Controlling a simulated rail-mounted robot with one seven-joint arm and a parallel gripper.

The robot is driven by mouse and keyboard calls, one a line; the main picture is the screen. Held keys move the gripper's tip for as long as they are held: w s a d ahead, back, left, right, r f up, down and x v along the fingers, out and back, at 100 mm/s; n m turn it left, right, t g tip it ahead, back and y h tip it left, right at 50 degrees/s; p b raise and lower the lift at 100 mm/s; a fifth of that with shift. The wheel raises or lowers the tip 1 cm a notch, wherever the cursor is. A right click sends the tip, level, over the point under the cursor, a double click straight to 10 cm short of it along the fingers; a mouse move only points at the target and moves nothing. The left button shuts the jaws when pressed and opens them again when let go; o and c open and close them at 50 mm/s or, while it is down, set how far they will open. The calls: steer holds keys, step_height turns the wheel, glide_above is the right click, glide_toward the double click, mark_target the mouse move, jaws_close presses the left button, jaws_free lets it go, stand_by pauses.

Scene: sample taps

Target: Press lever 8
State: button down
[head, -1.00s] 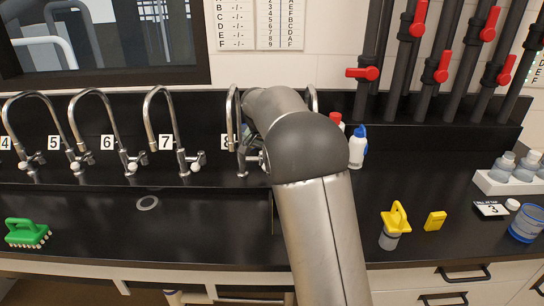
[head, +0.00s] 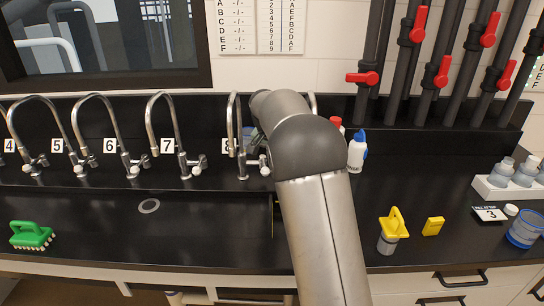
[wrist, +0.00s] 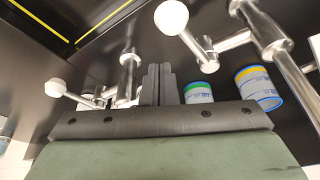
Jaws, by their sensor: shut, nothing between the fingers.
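Tap 8 (head: 240,140) is a chrome gooseneck at the back of the counter, beside its number label (head: 227,146). Its lever with a white knob (head: 264,168) shows just left of my arm in the head view. My gripper is hidden behind my arm there. In the wrist view, my gripper (wrist: 158,70) is shut and empty. It is between two white-knobbed levers, a left one (wrist: 55,88) and a right one (wrist: 171,18). The fingers look apart from both knobs. I cannot tell for sure which of these is lever 8.
Tap 7 (head: 183,160) and several other taps stand in a row to the left. Two jars, green-banded (wrist: 198,92) and yellow-banded (wrist: 258,88), are right of my fingers. A white bottle (head: 356,152) stands right of my arm.

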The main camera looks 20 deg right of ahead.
steer(key=w+b+v, duration=0.1)
steer(key=v, duration=0.9)
steer(key=shift+w+r, duration=0.1)
steer(key=shift+w, duration=0.05)
